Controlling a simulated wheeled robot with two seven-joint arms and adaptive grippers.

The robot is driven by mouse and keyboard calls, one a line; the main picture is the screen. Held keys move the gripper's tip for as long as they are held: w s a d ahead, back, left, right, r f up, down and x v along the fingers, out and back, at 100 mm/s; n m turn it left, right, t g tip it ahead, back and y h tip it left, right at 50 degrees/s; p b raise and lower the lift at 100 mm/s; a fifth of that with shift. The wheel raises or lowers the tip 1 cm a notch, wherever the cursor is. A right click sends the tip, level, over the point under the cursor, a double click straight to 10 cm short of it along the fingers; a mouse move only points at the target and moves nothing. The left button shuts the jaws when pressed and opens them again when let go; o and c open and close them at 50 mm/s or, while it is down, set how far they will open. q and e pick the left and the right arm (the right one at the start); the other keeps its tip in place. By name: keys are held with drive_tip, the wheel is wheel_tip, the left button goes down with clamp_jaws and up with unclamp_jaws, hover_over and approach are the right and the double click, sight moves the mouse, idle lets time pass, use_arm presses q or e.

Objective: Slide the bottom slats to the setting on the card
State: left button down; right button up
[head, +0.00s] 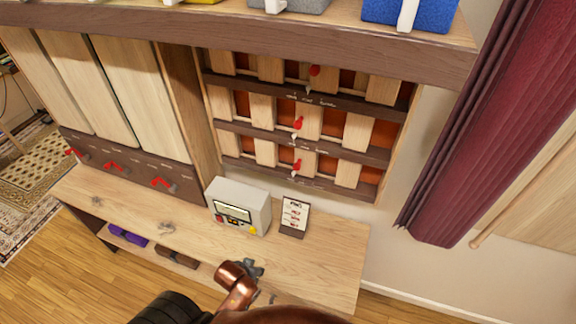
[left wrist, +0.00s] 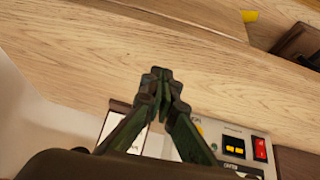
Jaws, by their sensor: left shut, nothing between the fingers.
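A wooden slat cabinet (head: 295,103) hangs at the back with three rows of pale slats behind dark rails. The bottom slats (head: 306,170) have a red knob (head: 296,166) with a pale pointer on the lowest rail, left of the row's middle. The setting card (head: 294,214) stands on the desk below; its marks are too small to read. My left gripper (head: 254,269) is over the desk's front part, well below and in front of the slats. In the left wrist view its fingertips (left wrist: 161,76) meet with nothing between them. My right gripper is not in view.
A grey control box (head: 240,206) stands on the desk (head: 330,250) left of the card. A dark panel with red levers (head: 115,167) is at the left. A thick shelf (head: 250,42) overhangs the slats, and a red curtain (head: 470,130) hangs at the right.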

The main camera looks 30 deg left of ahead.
use_arm(q)
drive_tip(key=w+a+r+n+t, duration=0.2)
drive_tip(key=w+r+n+t, duration=0.1)
drive_tip(key=w+r, duration=0.3)
drive_tip(key=n+t+p, duration=0.2)
drive_tip(key=n+t, duration=0.7)
drive_tip(key=n, duration=0.4)
approach(293, 160)
drive_tip(key=s+a, duration=0.4)
drive_tip(key=shift+m+h, duration=0.3)
drive_tip(key=w+p, duration=0.2)
drive_tip(key=w, duration=0.7)
drive_tip(key=shift+w, duration=0.4)
drive_tip(key=d, duration=0.1)
drive_tip(key=d+p, duration=0.1)
drive_tip(key=d, duration=0.1)
drive_tip(key=shift+w+d+p, duration=0.3)
drive_tip(key=shift+d, duration=0.05)
drive_tip(key=shift+d+f, duration=0.1)
drive_tip(key=shift+f, duration=0.05)
